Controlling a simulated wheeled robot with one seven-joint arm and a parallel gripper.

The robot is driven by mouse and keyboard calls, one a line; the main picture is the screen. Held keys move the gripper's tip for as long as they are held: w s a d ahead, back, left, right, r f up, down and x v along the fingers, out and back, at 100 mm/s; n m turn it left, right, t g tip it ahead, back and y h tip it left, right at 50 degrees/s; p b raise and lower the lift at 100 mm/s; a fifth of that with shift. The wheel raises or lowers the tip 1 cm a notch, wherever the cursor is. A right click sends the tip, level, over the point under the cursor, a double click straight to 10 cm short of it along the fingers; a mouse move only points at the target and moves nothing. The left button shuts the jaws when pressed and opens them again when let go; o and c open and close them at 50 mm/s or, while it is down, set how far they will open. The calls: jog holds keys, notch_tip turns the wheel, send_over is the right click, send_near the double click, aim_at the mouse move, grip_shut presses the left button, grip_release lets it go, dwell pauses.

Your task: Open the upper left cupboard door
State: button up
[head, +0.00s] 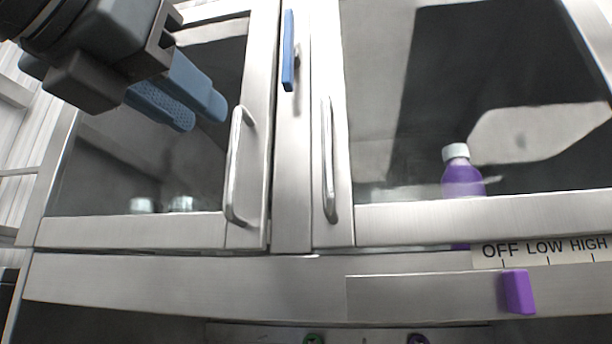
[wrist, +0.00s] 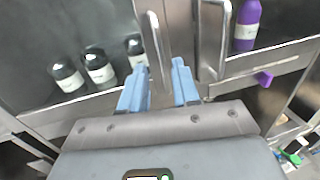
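The upper left cupboard door (head: 150,230) has a steel frame and a dark glass pane, and it looks shut. Its curved steel handle (head: 236,165) stands upright near the door's right edge; in the wrist view the handle (wrist: 155,45) lies beyond the fingertips. My gripper (head: 203,118) has blue fingers and is in front of the left pane, up and to the left of the handle. In the wrist view my gripper (wrist: 160,70) has its fingers spread with a gap between them. It appears apart from the handle and holds nothing.
The right cupboard door (head: 450,215) has a similar handle (head: 329,160), close to the left one. A blue bar (head: 288,50) is on the post between. A purple bottle (head: 460,180) shows behind the right glass. A purple slider (head: 516,292) is below. Dark bottles (wrist: 100,68) show behind the left glass.

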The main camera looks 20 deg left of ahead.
aim_at(232, 137)
jog(key=w+p, duration=0.2)
jog(key=w, duration=0.5)
jog(key=shift+w+a, duration=0.15)
jog(key=shift+w, duration=0.2)
grip_shut()
